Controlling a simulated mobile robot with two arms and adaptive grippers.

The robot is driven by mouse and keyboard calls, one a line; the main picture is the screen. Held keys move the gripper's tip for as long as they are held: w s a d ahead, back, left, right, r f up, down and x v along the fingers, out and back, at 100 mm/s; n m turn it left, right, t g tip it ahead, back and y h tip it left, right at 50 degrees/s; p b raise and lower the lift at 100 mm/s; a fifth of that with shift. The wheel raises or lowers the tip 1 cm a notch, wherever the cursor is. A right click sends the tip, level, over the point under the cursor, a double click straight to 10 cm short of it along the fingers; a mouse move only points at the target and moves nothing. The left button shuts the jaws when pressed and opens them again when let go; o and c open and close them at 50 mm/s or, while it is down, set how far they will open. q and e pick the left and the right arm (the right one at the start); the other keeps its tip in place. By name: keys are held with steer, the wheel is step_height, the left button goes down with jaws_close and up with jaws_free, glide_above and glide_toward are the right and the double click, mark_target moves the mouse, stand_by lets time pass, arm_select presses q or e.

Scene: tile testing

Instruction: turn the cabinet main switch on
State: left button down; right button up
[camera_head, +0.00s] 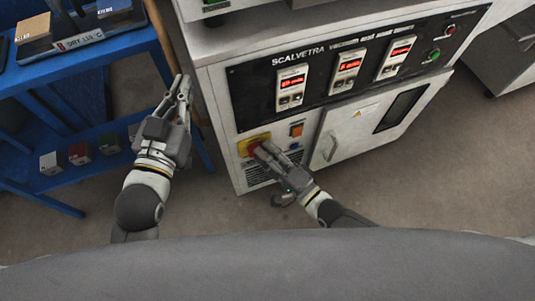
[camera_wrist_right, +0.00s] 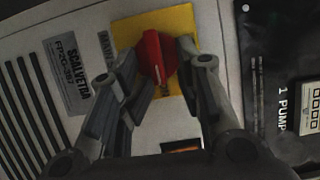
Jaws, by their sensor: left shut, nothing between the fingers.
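The cabinet (camera_head: 225,120) has a red rotary main switch (camera_wrist_right: 156,57) on a yellow plate (camera_head: 245,146), low on its front at the left. In the wrist view the red handle is tilted on the yellow plate (camera_wrist_right: 187,22). My right gripper (camera_head: 262,150) is at the switch, with one finger on each side of the red handle in the wrist view (camera_wrist_right: 166,62). Whether both fingers press on it is not clear. In the head view the fingers hide most of the handle. My left gripper (camera_head: 184,88) is shut and empty, left of the cabinet.
An orange rocker switch (camera_head: 296,130) and a blue button (camera_head: 294,146) sit right of the main switch. Above is a black panel (camera_head: 313,84) with lit red displays. A blue rack (camera_head: 100,55) with boxes stands left, close to my left arm.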

steer(key=v, duration=1.2)
stand_by(0.4)
